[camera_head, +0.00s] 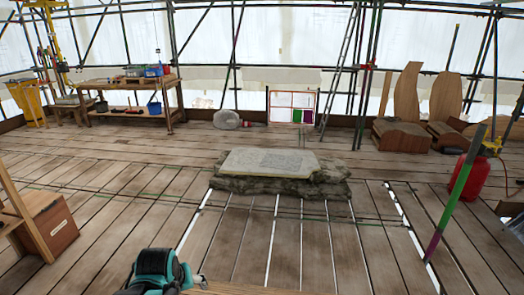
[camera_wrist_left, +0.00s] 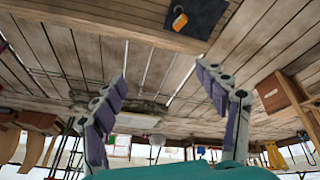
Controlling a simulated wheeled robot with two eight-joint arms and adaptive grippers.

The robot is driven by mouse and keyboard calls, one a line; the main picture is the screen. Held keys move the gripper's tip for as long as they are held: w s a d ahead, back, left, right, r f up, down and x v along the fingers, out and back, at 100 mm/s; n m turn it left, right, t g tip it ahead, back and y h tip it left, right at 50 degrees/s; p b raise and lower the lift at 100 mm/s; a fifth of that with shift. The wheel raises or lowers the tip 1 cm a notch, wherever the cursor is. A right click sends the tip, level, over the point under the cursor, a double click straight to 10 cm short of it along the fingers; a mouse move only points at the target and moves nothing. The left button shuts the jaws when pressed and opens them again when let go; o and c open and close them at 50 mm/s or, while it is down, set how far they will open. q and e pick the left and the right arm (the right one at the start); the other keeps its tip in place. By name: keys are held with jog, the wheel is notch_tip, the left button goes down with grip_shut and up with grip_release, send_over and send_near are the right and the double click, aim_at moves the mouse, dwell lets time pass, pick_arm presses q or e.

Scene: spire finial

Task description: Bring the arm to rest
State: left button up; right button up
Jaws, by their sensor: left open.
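My left gripper (camera_wrist_left: 161,80) shows in the wrist view, its two purple-padded fingers spread wide apart with nothing between them. The wrist view is upside down, with the plank floor at the top. A teal and black part of my arm (camera_head: 155,268) shows at the bottom of the head view, above the floor; its fingers cannot be made out there. My right gripper is not in view.
A pale stone slab (camera_head: 268,162) lies on a rough stone base mid-floor. A red canister (camera_head: 471,178) stands at right, a wooden box (camera_head: 48,228) at left, a workbench (camera_head: 128,83) behind. A dark mat (camera_wrist_left: 200,12) carries an orange object (camera_wrist_left: 180,20). Planks before the slab are mostly clear.

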pick_arm(q)
jog(key=s+d+r+m+t, duration=0.1)
jog(key=s+d+m+t, duration=0.1)
jog(key=s, duration=0.9)
jog(key=shift+d+m, duration=0.45)
jog(key=shift+m, duration=0.45)
jog(key=o, duration=0.6)
jog(key=shift+s, duration=0.15)
